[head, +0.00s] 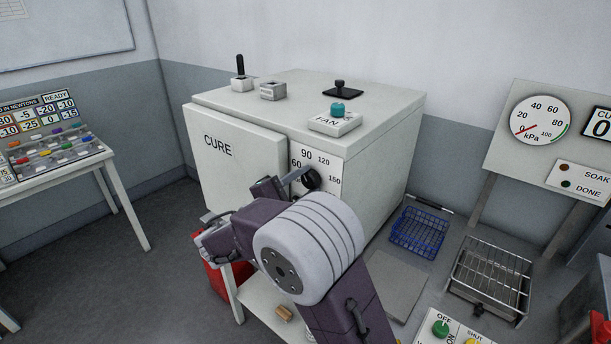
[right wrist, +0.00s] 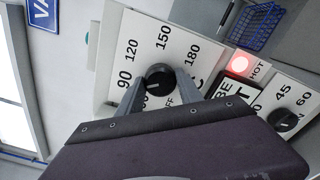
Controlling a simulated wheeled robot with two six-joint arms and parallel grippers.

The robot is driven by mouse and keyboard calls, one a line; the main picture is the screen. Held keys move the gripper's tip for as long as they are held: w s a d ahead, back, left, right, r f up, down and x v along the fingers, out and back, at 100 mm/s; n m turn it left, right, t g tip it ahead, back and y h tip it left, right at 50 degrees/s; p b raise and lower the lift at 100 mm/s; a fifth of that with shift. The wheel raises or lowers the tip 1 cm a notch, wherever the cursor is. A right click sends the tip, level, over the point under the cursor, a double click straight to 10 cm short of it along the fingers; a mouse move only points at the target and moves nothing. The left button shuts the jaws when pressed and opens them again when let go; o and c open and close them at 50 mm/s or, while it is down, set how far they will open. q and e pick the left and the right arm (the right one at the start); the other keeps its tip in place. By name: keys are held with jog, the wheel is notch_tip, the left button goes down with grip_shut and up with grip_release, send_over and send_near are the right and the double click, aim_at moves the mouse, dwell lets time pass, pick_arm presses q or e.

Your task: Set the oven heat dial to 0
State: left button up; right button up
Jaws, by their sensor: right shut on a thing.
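The oven (head: 240,150) is a pale box marked CURE on its door. Its heat dial (head: 312,179) is a black round knob on a white scale plate at the right of the door. The dial also shows in the right wrist view (right wrist: 160,78), with 90, 120, 150 and 180 around it and a small white mark on its face; its exact setting is hard to read. My right gripper (head: 296,182) is shut on the dial, one finger on each side in the right wrist view (right wrist: 161,94). The gripper body hides the lower scale. My left gripper is not in view.
A red HOT lamp (right wrist: 240,64) is lit beside the scale, near a second black knob (right wrist: 284,120) with 45 and 60. A FAN switch (head: 336,120) sits on the oven top. A blue basket (head: 418,232) and wire rack (head: 490,280) stand at right.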

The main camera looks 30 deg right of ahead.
jog(key=n+p, duration=1.4)
jog(key=p, duration=0.1)
jog(key=shift+r+n, duration=0.15)
jog(key=shift+n, duration=0.15)
jog(key=shift+f+n+p, duration=0.15)
jog(key=shift+n+p, duration=0.8)
jog(key=shift+n, duration=0.05)
jog(key=shift+f+n+p, duration=0.15)
jog(key=shift+n+p, duration=0.8)
jog(key=shift+n, duration=0.05)
jog(key=o, duration=1.2)
jog(key=shift+o, duration=0.8)
jog(key=shift+a, duration=0.1)
jog(key=b+v, duration=0.3)
jog(key=v, duration=0.6)
